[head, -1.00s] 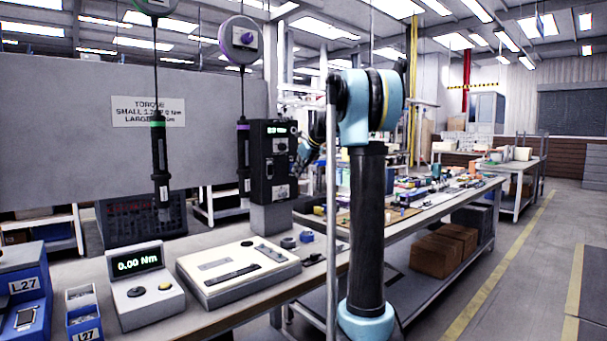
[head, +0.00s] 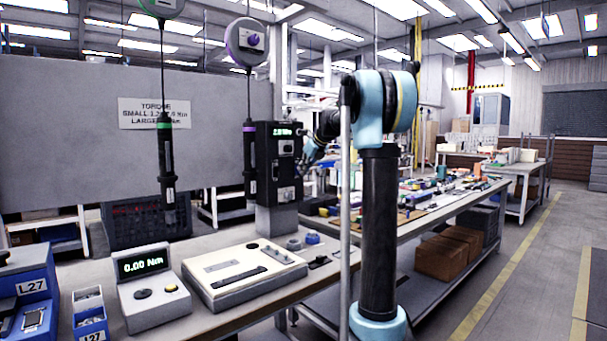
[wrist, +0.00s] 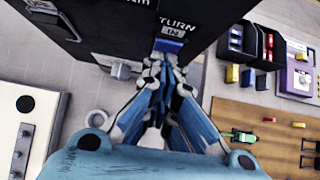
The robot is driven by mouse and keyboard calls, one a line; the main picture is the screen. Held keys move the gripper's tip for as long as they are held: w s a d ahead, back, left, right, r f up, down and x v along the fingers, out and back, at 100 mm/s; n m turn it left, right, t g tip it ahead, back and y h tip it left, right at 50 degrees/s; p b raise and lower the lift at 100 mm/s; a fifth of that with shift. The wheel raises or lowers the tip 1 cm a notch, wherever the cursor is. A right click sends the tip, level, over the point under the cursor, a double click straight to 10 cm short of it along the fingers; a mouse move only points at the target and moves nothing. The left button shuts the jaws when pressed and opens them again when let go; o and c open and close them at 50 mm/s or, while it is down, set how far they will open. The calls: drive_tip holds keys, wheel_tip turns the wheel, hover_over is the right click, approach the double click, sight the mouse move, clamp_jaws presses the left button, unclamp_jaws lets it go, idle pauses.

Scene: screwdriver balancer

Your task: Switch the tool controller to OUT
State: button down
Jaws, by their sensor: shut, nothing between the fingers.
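The tool controller (head: 278,170) is a black upright box on a grey block on the bench, with a small lit display at its top. In the wrist view its dark face (wrist: 115,15) fills the top, with the lettering "TURN" and a plate reading "IN" (wrist: 172,32). My gripper (wrist: 166,66) is shut and empty, its fingertips just below that plate. A small blue part lies between plate and fingertips; I cannot tell whether they touch it. In the head view my gripper (head: 308,155) is at the controller's right side, partly blurred into the background.
Two screwdrivers (head: 166,160) (head: 249,150) hang from balancers left of the controller. A torque meter (head: 150,285) reading 0.00 Nm and a cream device (head: 243,275) stand on the bench. In the wrist view a brown mat (wrist: 270,135) with small parts lies right.

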drive_tip(key=s+d+f+v, duration=0.1)
drive_tip(key=v, duration=1.1)
drive_tip(key=shift+s, duration=0.35)
drive_tip(key=shift+d, duration=0.2)
drive_tip(key=shift+s+d+f, duration=0.2)
drive_tip(key=shift+f, duration=0.3)
drive_tip(key=w+r+x, duration=0.1)
drive_tip(key=x, duration=1.2)
drive_tip(key=shift+w+a+r, duration=0.2)
drive_tip(key=shift+a+r, duration=0.05)
drive_tip(key=shift+a, duration=0.15)
